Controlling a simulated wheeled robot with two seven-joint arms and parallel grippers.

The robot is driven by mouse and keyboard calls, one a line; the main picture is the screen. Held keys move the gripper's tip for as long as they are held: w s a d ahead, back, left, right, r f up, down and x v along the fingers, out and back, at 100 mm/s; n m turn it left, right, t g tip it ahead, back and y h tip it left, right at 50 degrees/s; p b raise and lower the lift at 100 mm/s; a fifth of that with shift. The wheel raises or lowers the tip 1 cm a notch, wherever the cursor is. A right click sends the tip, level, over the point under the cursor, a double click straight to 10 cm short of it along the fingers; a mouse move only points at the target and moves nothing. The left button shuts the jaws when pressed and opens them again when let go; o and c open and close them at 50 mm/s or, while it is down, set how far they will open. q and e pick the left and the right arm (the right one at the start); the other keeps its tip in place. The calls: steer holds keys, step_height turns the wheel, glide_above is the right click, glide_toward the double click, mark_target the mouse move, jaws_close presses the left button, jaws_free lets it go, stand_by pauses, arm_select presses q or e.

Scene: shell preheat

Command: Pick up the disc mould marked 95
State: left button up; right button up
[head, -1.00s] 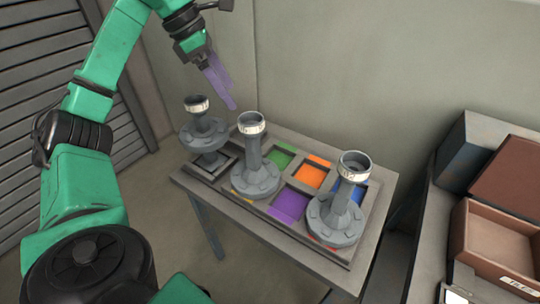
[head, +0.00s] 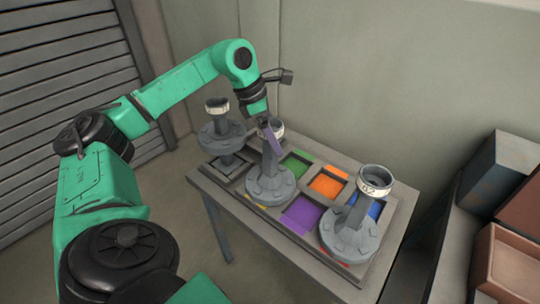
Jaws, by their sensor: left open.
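Three grey disc moulds, each a flanged disc with a stem and a pale ring on top, stand on the small table. The left mould (head: 222,135) is at the back left, the middle mould (head: 270,182) is in the centre, and the right mould (head: 349,235) is at the front right. The right one's ring shows a mark that looks like 62. I cannot read a 95 on any ring.
The table (head: 208,185) holds a tray with green (head: 297,164), orange (head: 327,185), purple (head: 301,213) and blue squares between the moulds. A wall rises behind it. At the right, a bench carries a grey box (head: 499,172) and an open brown box (head: 512,250).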

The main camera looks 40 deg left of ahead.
arm_select(q)
jaws_close()
steer(key=shift+w+r, duration=0.1)
